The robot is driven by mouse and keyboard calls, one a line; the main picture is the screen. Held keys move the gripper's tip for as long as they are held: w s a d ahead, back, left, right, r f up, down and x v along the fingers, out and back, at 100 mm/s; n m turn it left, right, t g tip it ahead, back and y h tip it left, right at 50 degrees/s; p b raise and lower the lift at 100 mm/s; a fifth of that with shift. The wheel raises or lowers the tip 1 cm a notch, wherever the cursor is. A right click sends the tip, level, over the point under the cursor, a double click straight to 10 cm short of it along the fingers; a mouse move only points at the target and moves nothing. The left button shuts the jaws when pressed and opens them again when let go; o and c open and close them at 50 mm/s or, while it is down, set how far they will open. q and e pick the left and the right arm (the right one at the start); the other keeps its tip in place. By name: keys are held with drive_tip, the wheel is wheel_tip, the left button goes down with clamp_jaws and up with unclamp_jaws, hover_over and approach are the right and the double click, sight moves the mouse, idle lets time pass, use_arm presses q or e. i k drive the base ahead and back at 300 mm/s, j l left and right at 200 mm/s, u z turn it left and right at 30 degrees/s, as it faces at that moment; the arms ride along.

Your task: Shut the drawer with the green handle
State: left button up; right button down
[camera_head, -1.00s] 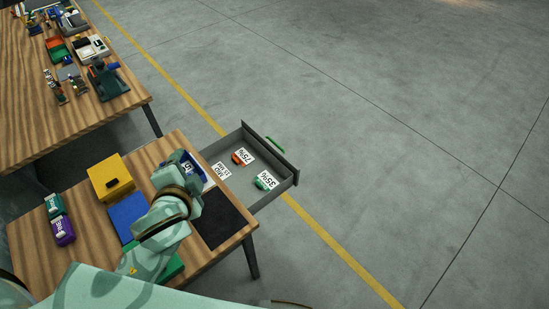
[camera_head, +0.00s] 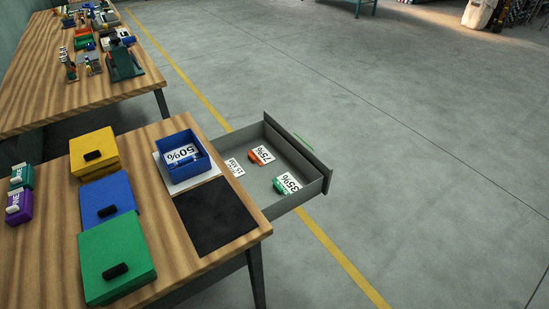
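The drawer (camera_head: 322,172) is pulled out from the right side of the near wooden table. Its green handle (camera_head: 304,143) shows only as a thin strip beyond the dark front panel, which hides most of it. Inside the drawer lie an orange item with a 75% card (camera_head: 261,156), a green item with a 35% card (camera_head: 288,184) and another white card (camera_head: 235,167). Neither of my grippers is in view.
The near table (camera_head: 165,238) holds a blue bin (camera_head: 184,154) with a 50% card, a black mat (camera_head: 215,217), and yellow (camera_head: 94,152), blue (camera_head: 107,200) and green (camera_head: 116,258) boxes. A second cluttered table (camera_head: 60,95) stands behind. The floor right of the drawer is clear.

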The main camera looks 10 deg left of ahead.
sight(293, 156)
drive_tip(key=i+l+u, duration=0.15)
drive_tip(key=u, duration=0.25)
drive_tip(key=i+l+u, duration=0.1)
drive_tip(key=u, duration=0.35)
drive_tip(key=l+u, duration=0.25)
drive_tip(key=u, duration=0.15)
drive_tip(key=i+l+u, duration=0.2)
drive_tip(key=l+u, duration=0.15)
drive_tip(key=l, duration=0.8)
drive_tip(key=l+u, duration=0.3)
drive_tip(key=l, duration=0.8)
drive_tip(key=k+l, duration=0.15)
drive_tip(key=l, duration=0.25)
drive_tip(key=k+l, duration=0.2)
drive_tip(key=l, duration=0.15)
